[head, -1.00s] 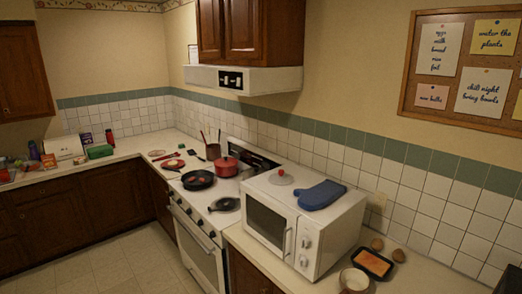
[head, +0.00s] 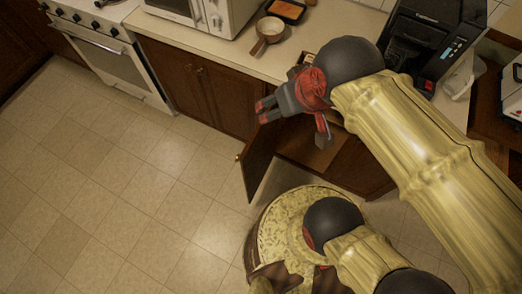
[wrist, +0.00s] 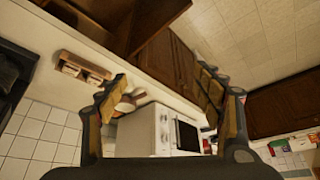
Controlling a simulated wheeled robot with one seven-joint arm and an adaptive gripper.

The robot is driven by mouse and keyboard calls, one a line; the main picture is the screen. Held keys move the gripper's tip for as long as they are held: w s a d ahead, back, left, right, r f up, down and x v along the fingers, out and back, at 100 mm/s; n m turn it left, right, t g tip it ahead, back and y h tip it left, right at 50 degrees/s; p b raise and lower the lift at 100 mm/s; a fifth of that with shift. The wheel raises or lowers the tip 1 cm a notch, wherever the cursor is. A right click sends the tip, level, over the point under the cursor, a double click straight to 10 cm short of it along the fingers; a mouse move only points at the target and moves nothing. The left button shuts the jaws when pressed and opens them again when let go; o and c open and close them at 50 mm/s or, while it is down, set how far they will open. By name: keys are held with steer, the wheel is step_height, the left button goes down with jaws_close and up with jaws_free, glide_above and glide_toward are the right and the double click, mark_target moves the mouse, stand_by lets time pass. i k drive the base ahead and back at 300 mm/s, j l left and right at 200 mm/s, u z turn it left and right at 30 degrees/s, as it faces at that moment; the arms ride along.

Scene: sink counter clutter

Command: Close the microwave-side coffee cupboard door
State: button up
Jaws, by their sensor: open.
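The cupboard door (head: 257,158) stands open below the counter in the head view, swung out from the cabinet front, with a small brass knob (head: 238,158) near its outer edge. Part of the cupboard's inside (head: 312,153) shows to the right of the door. My gripper (head: 293,122) is open and empty, above and close to the top of the door; I cannot tell whether it touches. In the wrist view the open fingers (wrist: 163,95) frame the white microwave (wrist: 150,130). The microwave (head: 205,12) also shows at the head view's top edge.
A saucepan (head: 268,32) and a baking dish (head: 287,9) sit on the counter (head: 190,45). A black coffee machine (head: 430,45) stands at right behind my arm. The white stove (head: 115,60) is at left. The tiled floor (head: 130,190) is clear at left.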

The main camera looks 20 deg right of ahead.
mark_target(256, 158)
steer(key=k+z, duration=0.25)
steer(key=z, duration=0.2)
steer(key=k+l+z, duration=0.15)
steer(key=z, duration=0.3)
steer(key=j+z, duration=0.4)
steer(key=j, duration=0.5)
steer(key=k+j+z, duration=0.1)
steer(key=j+z, duration=0.25)
steer(key=j, duration=1.15)
steer(key=k+z, duration=0.55)
steer(key=i+j, duration=0.05)
steer(key=i, duration=0.05)
